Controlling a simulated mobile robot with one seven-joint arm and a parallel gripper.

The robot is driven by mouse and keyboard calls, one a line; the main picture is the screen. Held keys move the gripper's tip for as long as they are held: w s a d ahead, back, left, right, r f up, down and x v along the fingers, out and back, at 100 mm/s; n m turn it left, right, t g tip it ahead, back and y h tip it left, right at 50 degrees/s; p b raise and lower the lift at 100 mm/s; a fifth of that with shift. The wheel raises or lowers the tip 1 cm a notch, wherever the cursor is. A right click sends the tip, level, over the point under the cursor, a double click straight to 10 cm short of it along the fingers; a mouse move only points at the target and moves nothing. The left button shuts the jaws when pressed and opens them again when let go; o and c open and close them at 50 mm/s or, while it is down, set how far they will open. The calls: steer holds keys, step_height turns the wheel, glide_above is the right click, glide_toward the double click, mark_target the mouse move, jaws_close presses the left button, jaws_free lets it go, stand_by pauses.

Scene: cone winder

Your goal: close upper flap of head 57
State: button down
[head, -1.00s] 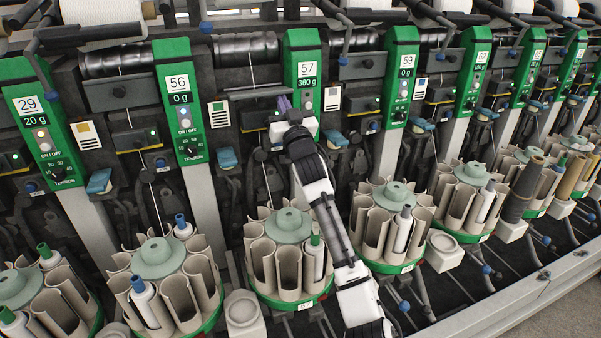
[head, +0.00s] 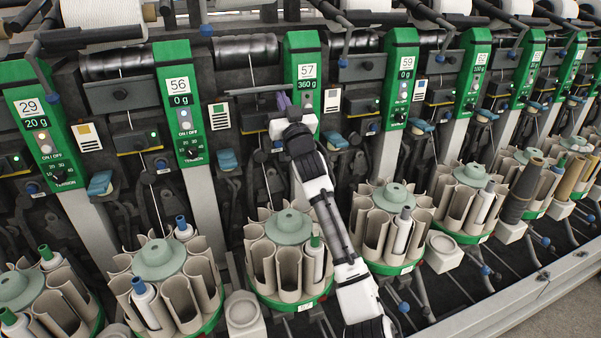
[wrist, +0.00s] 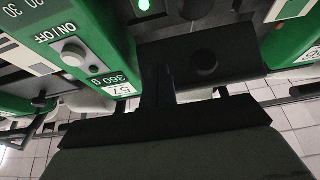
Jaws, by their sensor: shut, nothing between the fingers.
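Head 57's green panel (head: 305,72) reads 57 and 360 g. To its left, the upper flap (head: 252,91) shows as a thin, nearly edge-on dark plate standing out from the machine. In the wrist view, which is upside down, the flap (wrist: 208,62) is a dark plate with a round knob, beside the panel (wrist: 85,55). My gripper (head: 284,102) is at the flap's right end, close to the panel. Its narrow fingers are shut and empty; they also show in the wrist view (wrist: 168,72), overlapping the flap's edge. I cannot tell whether they touch it.
Head 56's panel (head: 180,100) stands to the left and head 59's panel (head: 402,75) to the right. A bobbin carousel (head: 290,228) with a green-tipped tube stands below head 57, under my arm.

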mark_target(282, 87)
steer(key=shift+r, duration=0.6)
steer(key=shift+w+r+p, duration=0.3)
steer(key=shift+r+p, duration=0.15)
steer(key=shift+r, duration=0.35)
steer(key=shift+a, duration=0.1)
steer(key=shift+w+a+r, duration=0.1)
steer(key=shift+w+r, duration=0.15)
steer(key=shift+r, duration=0.2)
steer(key=shift+w+a+r+p, duration=0.1)
steer(key=shift+w+r+p, duration=0.15)
steer(key=shift+p, duration=0.15)
steer(key=shift+r, duration=0.1)
